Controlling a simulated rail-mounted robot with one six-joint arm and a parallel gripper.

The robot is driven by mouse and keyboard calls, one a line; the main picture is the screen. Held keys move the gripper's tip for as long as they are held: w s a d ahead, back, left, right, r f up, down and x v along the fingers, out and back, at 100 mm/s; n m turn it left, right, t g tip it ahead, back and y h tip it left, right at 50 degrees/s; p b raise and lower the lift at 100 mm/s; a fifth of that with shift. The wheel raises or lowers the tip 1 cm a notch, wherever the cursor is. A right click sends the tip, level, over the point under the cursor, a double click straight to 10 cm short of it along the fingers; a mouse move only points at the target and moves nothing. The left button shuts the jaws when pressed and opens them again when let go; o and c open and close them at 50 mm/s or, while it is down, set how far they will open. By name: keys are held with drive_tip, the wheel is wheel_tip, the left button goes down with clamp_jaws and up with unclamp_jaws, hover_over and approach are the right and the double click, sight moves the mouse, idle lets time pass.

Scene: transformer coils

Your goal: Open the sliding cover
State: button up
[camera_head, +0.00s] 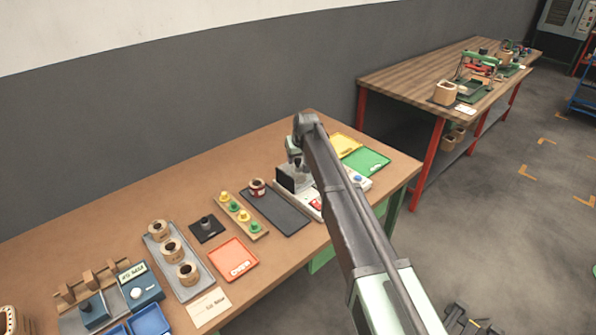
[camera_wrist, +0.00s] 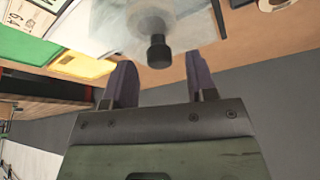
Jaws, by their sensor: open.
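The sliding cover (camera_wrist: 195,30) shows in the wrist view as a clear, see-through panel with a dark round knob (camera_wrist: 157,48) on it. My gripper (camera_wrist: 160,72) is open, with one dark finger on each side of the knob's line. The knob lies just beyond the fingertips, and I see no contact. In the head view my gripper (camera_head: 293,152) is over the test device (camera_head: 312,203) on the near table. My arm hides much of the device and cover there.
A green tray (camera_head: 366,162) and a yellow tray (camera_head: 345,143) lie behind the device. A dark mat (camera_head: 275,211), a red tray (camera_head: 232,259) and a coil tray (camera_head: 178,262) lie to its left. A second table (camera_head: 420,80) stands at the back right.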

drive_tip(key=shift+x, duration=0.85)
drive_tip(key=shift+r, duration=0.15)
drive_tip(key=shift+d, duration=0.1)
clamp_jaws()
